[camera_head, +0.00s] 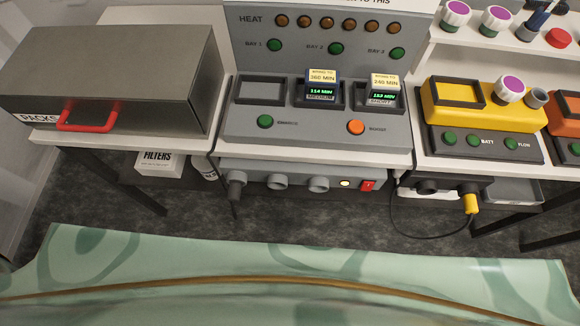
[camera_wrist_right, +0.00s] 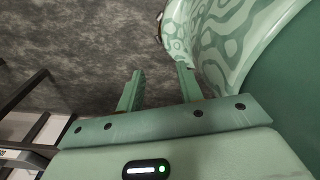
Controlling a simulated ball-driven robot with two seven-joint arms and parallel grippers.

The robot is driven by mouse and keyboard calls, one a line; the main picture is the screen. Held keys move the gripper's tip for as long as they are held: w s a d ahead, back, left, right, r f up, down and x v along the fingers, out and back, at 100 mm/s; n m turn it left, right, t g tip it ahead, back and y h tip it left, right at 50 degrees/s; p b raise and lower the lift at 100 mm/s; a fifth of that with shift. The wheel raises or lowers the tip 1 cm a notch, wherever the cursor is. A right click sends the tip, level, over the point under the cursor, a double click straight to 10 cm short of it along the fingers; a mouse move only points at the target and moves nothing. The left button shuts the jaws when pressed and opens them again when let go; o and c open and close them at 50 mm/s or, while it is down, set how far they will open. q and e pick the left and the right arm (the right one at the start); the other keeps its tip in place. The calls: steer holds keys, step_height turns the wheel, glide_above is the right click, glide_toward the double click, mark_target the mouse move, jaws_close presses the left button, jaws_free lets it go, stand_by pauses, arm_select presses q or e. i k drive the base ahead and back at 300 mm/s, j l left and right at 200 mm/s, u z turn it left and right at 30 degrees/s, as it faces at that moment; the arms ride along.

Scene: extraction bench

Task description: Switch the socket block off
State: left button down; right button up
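The grey socket block (camera_head: 300,182) is mounted under the front edge of the middle bench. It has several round sockets, and a dark plug (camera_head: 237,184) sits in its left one. A small round lamp (camera_head: 345,183) on it glows white. A red rocker switch (camera_head: 367,186) is at its right end; which way it is pressed is too small to tell. My right gripper (camera_wrist_right: 159,84) shows only in the right wrist view, with its fingers apart and nothing between them, above the dark floor. My left gripper is in neither view.
A grey box with a red handle (camera_head: 88,118) stands on the left bench. The warmer panel (camera_head: 310,125) holds two packs above the socket block. A yellow charger (camera_head: 468,105) stands on the right, with a yellow plug (camera_head: 471,203) and hanging cable below. Open floor (camera_head: 330,225) lies in front.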

mark_target(366, 186)
steer(key=z, duration=0.85)
steer(key=j+u, duration=0.35)
steer(key=j, duration=0.15)
steer(key=z, duration=0.75)
steer(key=k, duration=0.05)
